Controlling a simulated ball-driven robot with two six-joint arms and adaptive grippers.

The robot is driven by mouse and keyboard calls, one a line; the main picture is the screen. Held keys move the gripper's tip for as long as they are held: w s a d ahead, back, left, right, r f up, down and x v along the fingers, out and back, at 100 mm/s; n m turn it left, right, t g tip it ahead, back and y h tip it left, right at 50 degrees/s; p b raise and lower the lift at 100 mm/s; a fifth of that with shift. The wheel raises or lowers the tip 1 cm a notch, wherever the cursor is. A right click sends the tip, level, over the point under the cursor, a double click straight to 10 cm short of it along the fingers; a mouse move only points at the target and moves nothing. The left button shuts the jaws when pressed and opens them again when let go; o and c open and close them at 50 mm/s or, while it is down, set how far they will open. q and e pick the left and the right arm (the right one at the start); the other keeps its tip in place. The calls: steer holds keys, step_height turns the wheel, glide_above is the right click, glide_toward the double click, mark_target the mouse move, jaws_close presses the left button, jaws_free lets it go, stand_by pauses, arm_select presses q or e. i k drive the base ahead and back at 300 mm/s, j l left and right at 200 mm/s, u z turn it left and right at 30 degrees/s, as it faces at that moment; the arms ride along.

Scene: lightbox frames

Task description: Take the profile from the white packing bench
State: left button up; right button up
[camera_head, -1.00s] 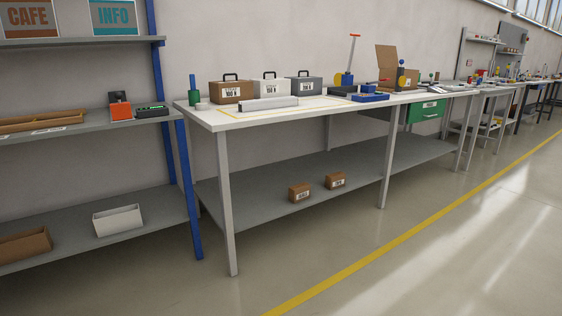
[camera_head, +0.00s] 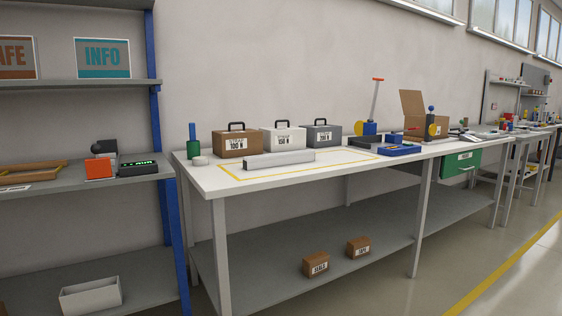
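The profile (camera_head: 279,160) is a long light-grey bar. It lies flat on the white packing bench (camera_head: 215,185), near the bench's left end, inside a yellow outline marked on the top. Its full length shows and nothing covers it. The bench stands ahead of me, running away to the right. Neither of my grippers is in the head view.
Brown (camera_head: 237,144), white (camera_head: 283,138) and grey (camera_head: 321,134) handled boxes stand behind the profile. Blue-posted shelving (camera_head: 155,85) adjoins the bench's left end. Two small cartons sit on the lower shelf (camera_head: 280,248). Open floor lies at right.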

mark_target(254, 163)
steer(key=i+j, duration=0.3)
steer(key=i+j+z, duration=0.1)
steer(key=i+j, duration=0.25)
steer(key=j, duration=0.2)
